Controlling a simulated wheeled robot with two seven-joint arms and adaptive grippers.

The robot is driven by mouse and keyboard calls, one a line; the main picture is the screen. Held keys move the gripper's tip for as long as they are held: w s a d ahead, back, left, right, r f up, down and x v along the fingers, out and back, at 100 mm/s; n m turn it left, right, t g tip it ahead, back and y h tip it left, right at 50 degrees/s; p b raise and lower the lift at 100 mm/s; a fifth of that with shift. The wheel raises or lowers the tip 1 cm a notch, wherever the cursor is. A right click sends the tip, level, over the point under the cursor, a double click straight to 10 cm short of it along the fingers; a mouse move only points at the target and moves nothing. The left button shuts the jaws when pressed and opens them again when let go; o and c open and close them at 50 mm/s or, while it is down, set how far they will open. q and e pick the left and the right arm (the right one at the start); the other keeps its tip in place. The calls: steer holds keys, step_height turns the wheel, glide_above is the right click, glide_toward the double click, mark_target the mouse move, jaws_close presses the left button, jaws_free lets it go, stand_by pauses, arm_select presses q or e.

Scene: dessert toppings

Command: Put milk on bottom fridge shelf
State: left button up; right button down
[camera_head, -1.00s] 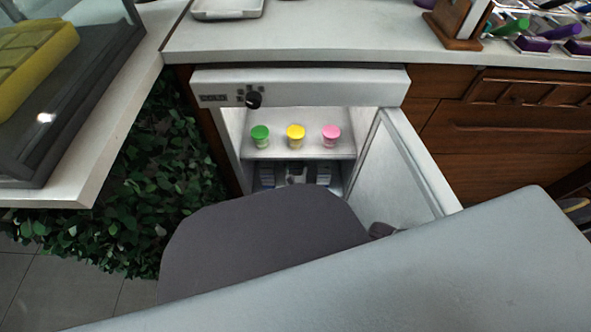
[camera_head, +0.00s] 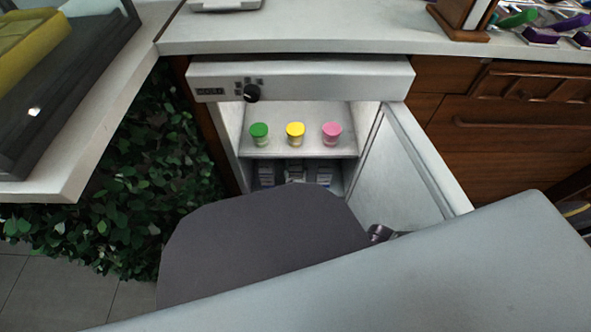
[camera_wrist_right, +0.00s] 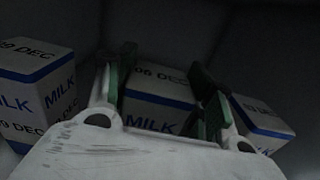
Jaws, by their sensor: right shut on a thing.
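My right gripper (camera_wrist_right: 166,92) is shut on a white milk carton (camera_wrist_right: 158,78) with blue bands, marked 06 DEC, in the right wrist view. Its green-padded fingers stand on either side of the carton. One milk carton (camera_wrist_right: 35,90) stands to its left, marked 09 DEC, and another (camera_wrist_right: 262,118) to its right. In the head view the open fridge (camera_head: 300,80) shows small cartons (camera_head: 265,174) in its dark bottom compartment. My right gripper (camera_head: 295,177) reaches in there, partly hidden by my arm. My left gripper is out of view.
Green, yellow (camera_head: 295,133) and pink-lidded cups stand on the upper fridge shelf (camera_head: 300,151). The fridge door (camera_head: 400,175) is open to the right. A white counter (camera_head: 350,35) runs above, with foliage (camera_head: 150,190) on the left.

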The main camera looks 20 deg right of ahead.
steer(key=shift+f, duration=0.2)
stand_by(0.4)
steer(key=c, duration=0.6)
jaws_free()
steer(key=shift+f, duration=0.15)
steer(key=shift+o, duration=0.2)
